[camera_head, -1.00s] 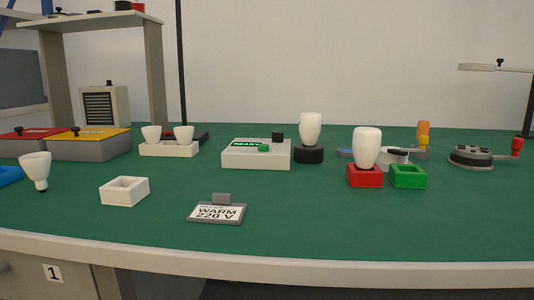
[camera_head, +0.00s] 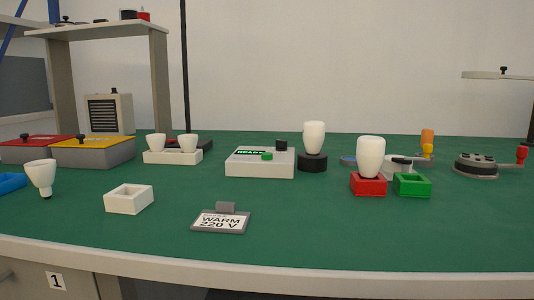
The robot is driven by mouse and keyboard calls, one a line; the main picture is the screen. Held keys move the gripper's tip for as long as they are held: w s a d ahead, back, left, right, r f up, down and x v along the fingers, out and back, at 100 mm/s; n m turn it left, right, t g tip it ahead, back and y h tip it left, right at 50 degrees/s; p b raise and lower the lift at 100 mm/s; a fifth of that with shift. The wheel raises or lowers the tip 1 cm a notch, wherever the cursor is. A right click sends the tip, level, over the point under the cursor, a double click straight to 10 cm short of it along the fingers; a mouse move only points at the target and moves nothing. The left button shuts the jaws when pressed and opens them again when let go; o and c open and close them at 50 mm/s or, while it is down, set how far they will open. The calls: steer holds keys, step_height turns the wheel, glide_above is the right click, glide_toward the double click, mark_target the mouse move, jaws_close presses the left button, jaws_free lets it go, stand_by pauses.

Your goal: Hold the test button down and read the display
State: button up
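A white test box (camera_head: 260,166) stands in the middle of the green table. On its top are a green button (camera_head: 267,156), a dark knob (camera_head: 281,145) and a small display (camera_head: 250,152) with green lettering that is too small to read surely now; it read "READY" in the earlier frame. A white bulb (camera_head: 314,138) stands upright in a black round socket (camera_head: 312,162) just right of the box. Nothing touches the button. My gripper is not in view.
A card (camera_head: 221,221) reads "WARM 220 V". A white tray (camera_head: 129,199) is empty. A loose bulb (camera_head: 41,176) stands at left.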

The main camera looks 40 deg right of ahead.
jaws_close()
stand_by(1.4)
